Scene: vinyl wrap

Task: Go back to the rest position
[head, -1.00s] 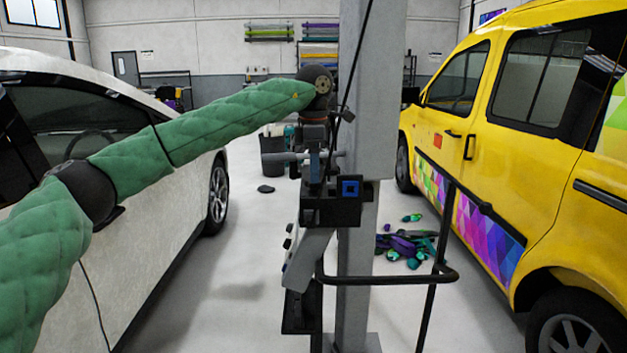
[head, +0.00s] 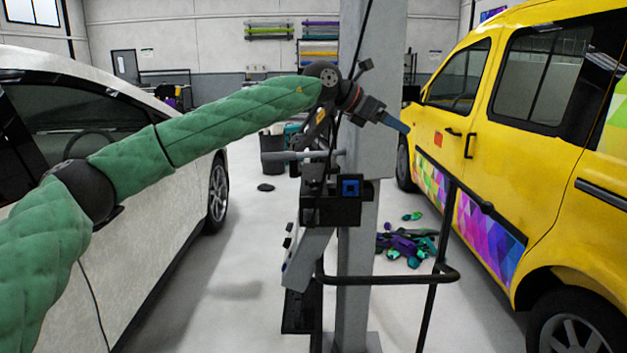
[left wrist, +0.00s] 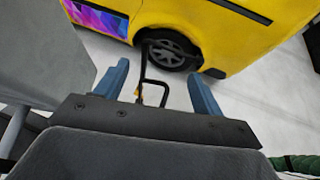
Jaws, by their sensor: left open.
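My left arm, in a green quilted sleeve, reaches in from the left in the head view. Its gripper (head: 398,124) is beside the grey column, pointing right toward the yellow van (head: 520,130). In the left wrist view the two blue fingers (left wrist: 160,88) stand wide apart with nothing between them. Beyond them show the van's yellow side and a rear wheel (left wrist: 170,54). My right gripper is in neither view.
A grey column (head: 358,265) stands in the middle, with a tool holder (head: 335,204) and a black bent rail (head: 400,279) at it. A white car (head: 150,230) is at left. Purple and green scraps (head: 405,245) lie on the floor. The floor between the vehicles is otherwise mostly clear.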

